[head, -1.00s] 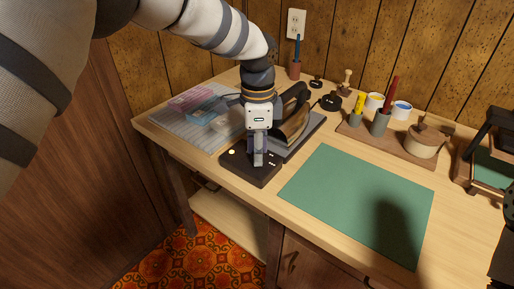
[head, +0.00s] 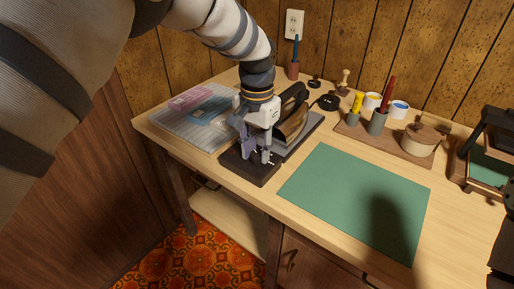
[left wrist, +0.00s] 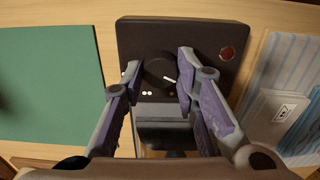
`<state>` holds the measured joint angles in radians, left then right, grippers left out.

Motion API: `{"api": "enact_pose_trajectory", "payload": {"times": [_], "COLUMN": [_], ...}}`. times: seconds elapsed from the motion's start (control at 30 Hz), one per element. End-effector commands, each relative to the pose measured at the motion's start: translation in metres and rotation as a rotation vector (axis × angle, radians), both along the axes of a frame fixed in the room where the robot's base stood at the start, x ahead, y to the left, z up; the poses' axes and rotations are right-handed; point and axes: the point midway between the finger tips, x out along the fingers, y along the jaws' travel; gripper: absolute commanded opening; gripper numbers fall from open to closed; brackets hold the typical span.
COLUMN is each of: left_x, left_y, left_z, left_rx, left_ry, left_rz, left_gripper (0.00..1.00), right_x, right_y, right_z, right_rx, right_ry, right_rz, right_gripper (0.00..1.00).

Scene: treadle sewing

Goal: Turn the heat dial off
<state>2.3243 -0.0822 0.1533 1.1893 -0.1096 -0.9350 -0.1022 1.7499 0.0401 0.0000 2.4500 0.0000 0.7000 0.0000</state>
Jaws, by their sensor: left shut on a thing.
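The heat dial (left wrist: 159,72) is a round black knob with a white mark, on a dark control box that shows in the left wrist view (left wrist: 205,32) and in the head view (head: 258,179). A dark red round lamp (left wrist: 228,54) sits on the same box. My left gripper (left wrist: 159,62) points down over the box with one purple-padded finger on each side of the dial, shut on it. In the head view the gripper (head: 255,157) hides the dial. The iron (head: 294,122) rests on a dark stand just behind the box.
A green mat (head: 350,200) lies right of the box. A striped cloth (head: 170,122) with packets lies left. A wooden tray (head: 375,140) with pots and a lidded jar (head: 420,138) stands at the back. A dark object (head: 503,250) is cut off at the right edge.

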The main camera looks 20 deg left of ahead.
Motion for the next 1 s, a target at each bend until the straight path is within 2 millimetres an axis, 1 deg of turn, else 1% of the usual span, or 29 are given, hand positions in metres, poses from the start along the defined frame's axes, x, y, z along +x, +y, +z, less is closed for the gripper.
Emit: {"api": "enact_pose_trajectory", "payload": {"times": [0.2,0.4,0.97,1.0], "left_x": [-0.0006,-0.0007,-0.001,-0.001], "left_y": [0.0,0.0,0.0,0.0], "left_z": [-0.0015,-0.0017,-0.0022,-0.0022], "left_rx": [0.0,0.001,0.0,0.0], "left_ry": [0.003,0.003,0.005,0.005], "left_rz": [0.117,0.181,0.21,0.21], "left_gripper": [0.0,0.0,0.0,0.3], "right_x": [0.0001,0.0001,0.0001,0.0001], "right_y": [0.0,0.0,0.0,0.0], "right_z": [0.0001,0.0002,0.0002,0.0002], "right_rx": [0.0,0.0,0.0,0.0], "right_ry": [0.0,-0.001,-0.001,-0.001], "right_rz": [0.0,0.0,0.0,0.0], "right_gripper": [0.4,0.4,0.4,0.4]}}
